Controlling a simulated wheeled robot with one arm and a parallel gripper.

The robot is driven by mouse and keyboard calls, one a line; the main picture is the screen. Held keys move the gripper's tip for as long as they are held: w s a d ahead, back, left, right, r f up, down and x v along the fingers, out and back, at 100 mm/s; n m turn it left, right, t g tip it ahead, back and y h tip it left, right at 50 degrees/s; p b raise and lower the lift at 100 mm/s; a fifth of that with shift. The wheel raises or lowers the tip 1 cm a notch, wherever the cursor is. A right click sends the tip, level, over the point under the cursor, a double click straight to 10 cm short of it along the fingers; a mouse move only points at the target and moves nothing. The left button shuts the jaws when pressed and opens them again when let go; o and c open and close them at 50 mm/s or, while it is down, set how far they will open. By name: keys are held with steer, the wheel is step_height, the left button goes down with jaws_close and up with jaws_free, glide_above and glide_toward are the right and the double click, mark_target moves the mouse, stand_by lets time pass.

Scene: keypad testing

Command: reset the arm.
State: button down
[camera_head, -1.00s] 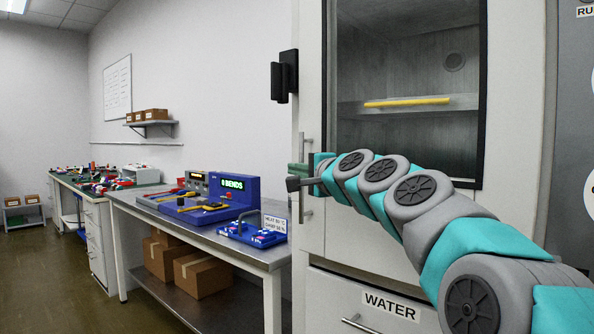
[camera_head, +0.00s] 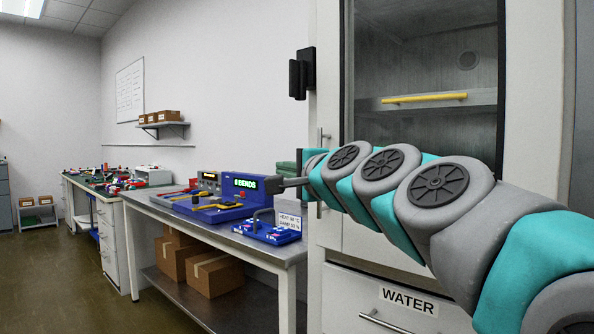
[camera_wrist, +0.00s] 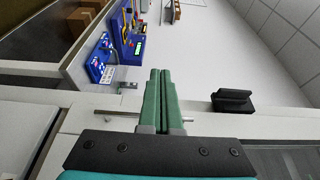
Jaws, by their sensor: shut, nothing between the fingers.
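My arm (camera_head: 437,193) reaches in from the lower right in the head view, in front of the glass-fronted cabinet. My gripper (camera_head: 272,185) is at its left end, seen side on and overlapping the blue device with the "8 BENDS" display (camera_head: 246,187). In the wrist view my gripper's green fingers (camera_wrist: 160,75) lie together, with nothing between them. They point toward the bench side, over the cabinet's front edge. A metal handle bar (camera_wrist: 115,112) shows behind the fingers.
The cabinet (camera_head: 534,95) holds a yellow rod (camera_head: 424,98) on its shelf, above a "WATER" drawer (camera_head: 408,302). A black wall box (camera_head: 301,75) sits left of the cabinet. Open floor lies at left.

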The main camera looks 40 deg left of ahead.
steer(key=s+d+f+n+g+h, duration=0.3)
steer(key=d+f+h, duration=0.8)
steer(key=d+f, duration=2.1)
steer(key=s+d+f+g+h, duration=0.1)
steer(key=s+d+f+g, duration=0.1)
steer(key=s+d+f, duration=0.3)
steer(key=s+d+f+n+g+h, duration=0.1)
steer(key=s+d+f+g+h, duration=0.1)
steer(key=s+d+f, duration=0.3)
steer(key=s+d+f+g+h, duration=0.2)
steer(key=s+d+f, duration=0.3)
steer(key=s+d, duration=0.6)
steer(key=d, duration=0.3)
steer(key=shift+d+n, duration=0.25)
steer(key=shift+n, duration=0.15)
steer(key=shift+f, duration=0.1)
